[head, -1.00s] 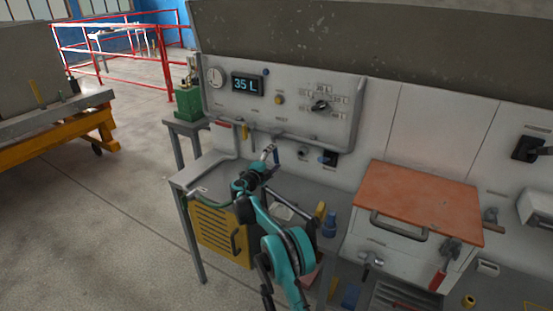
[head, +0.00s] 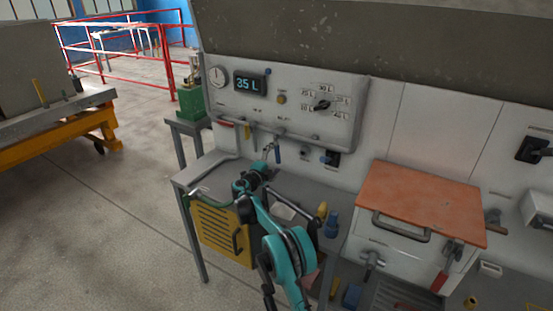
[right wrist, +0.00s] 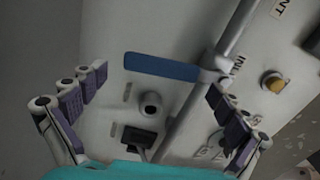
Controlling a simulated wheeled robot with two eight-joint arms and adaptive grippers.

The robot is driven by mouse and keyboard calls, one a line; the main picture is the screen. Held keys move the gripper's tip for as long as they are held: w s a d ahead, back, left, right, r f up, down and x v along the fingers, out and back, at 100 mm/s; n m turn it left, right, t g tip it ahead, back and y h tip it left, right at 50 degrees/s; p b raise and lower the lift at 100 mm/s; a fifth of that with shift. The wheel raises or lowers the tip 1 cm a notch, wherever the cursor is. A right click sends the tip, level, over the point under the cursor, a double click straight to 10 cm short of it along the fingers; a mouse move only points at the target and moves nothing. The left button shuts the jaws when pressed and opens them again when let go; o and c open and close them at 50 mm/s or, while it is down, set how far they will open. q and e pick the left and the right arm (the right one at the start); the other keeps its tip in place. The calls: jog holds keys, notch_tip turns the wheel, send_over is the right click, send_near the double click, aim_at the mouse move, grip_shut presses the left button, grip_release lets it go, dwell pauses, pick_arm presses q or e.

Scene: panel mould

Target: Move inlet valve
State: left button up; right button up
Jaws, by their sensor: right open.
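The inlet valve's blue lever handle (right wrist: 160,67) lies across the middle of the right wrist view, joined at its right end to a grey pipe by a partly hidden label starting "INL". In the head view the blue handle (head: 278,153) hangs below the control panel. My right gripper (right wrist: 155,100) is open, one set of purple-padded fingers left of the handle and the other right of it near the pipe. No contact with the handle can be made out. In the head view my right gripper (head: 268,155) is small, just left of the handle. My left gripper is not in view.
The panel (head: 300,105) carries a gauge, a display reading 35 L and a selector knob. A grey bench (head: 215,180) with bottles lies below. A white cabinet with an orange top (head: 420,200) stands at right.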

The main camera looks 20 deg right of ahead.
jog(key=v, duration=1.1)
jog(key=shift+s+a, duration=0.25)
jog(key=shift+a, duration=0.05)
jog(key=shift+c, duration=0.2)
